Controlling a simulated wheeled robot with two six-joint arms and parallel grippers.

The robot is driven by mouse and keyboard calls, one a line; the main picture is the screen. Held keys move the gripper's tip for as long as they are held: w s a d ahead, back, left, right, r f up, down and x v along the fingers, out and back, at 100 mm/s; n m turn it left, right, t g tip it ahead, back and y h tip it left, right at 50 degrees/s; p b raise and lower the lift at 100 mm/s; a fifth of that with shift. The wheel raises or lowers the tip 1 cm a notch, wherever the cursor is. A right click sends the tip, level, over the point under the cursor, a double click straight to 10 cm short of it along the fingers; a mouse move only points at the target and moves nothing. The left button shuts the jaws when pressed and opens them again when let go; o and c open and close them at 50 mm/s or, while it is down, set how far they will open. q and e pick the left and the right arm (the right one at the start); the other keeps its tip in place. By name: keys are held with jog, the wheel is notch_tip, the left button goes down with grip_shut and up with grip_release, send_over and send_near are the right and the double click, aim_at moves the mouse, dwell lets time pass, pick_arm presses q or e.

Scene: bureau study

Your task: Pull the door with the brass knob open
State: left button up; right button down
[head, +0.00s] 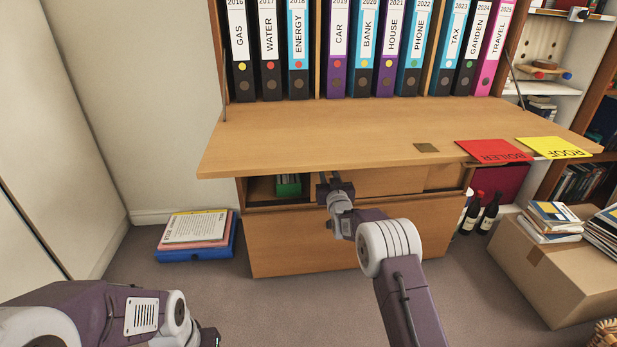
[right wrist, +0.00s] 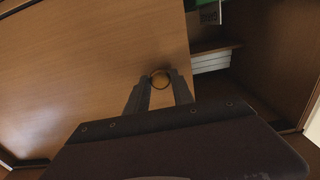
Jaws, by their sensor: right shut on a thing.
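The door (head: 385,182) is a light wood panel low in the bureau, under the fold-down desk. It also fills the left of the right wrist view (right wrist: 90,70). Its round brass knob (right wrist: 160,79) sits near the panel's edge. My right gripper (head: 335,186) is at the door's left edge in the head view. In the right wrist view its fingers (right wrist: 159,88) are shut on the knob, one on each side. The knob is hidden in the head view. An opening lies beside the door edge.
The fold-down desk (head: 320,140) overhangs the door. A green box (head: 288,187) stands in the opening. Blue and pink folders (head: 195,240) lie on the floor at left; a cardboard box (head: 560,260) and bottles (head: 489,213) stand at right.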

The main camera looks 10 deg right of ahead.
jog(key=shift+d, duration=2.35)
jog(key=c, duration=1.1)
grip_release()
